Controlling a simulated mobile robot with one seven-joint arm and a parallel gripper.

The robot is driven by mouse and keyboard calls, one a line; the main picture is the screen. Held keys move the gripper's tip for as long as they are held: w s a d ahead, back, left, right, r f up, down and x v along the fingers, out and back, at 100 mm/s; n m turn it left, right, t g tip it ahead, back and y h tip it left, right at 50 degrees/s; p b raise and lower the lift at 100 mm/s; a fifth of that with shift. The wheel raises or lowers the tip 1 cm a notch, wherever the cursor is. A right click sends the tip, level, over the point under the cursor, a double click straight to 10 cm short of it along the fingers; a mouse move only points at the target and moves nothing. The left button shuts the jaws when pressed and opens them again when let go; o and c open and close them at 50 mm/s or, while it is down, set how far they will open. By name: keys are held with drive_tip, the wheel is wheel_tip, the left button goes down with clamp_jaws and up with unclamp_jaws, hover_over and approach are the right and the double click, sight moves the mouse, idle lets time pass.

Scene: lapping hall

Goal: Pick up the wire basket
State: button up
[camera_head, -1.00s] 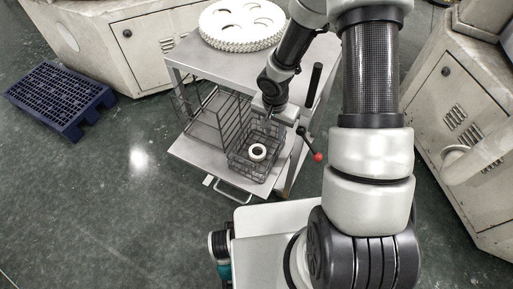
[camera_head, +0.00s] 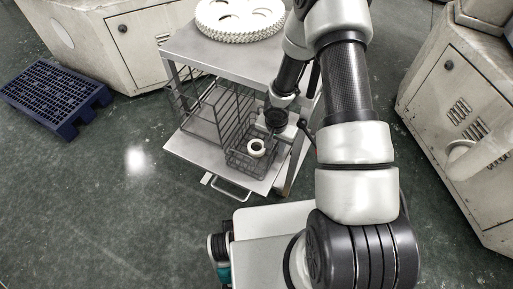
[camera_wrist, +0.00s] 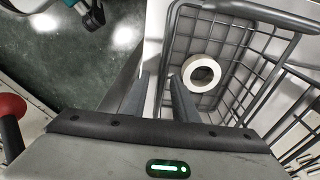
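The small wire basket (camera_head: 236,163) stands on the lower shelf of a metal cart and holds a white ring (camera_head: 256,148). In the wrist view, the basket (camera_wrist: 236,40) fills the upper right, and the ring shows inside it. My gripper (camera_wrist: 158,92) is open, its two fingers apart. The basket's near-side rim lies between the fingers, with the right finger over the inside and the left finger outside. I cannot tell whether either finger touches the wire. In the head view, my wrist hides the fingertips and the basket's far right corner.
A larger wire rack (camera_head: 215,112) stands on the shelf left of the basket. The cart's top (camera_head: 205,50) carries white discs (camera_head: 240,20). A lever with a red knob (camera_wrist: 11,107) shows left of my gripper. A blue pallet (camera_head: 55,97) lies far left; the floor in front is clear.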

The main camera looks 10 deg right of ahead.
drive_tip(key=shift+f, duration=0.1)
clamp_jaws()
drive_tip(key=shift+w, duration=0.1)
idle(1.3)
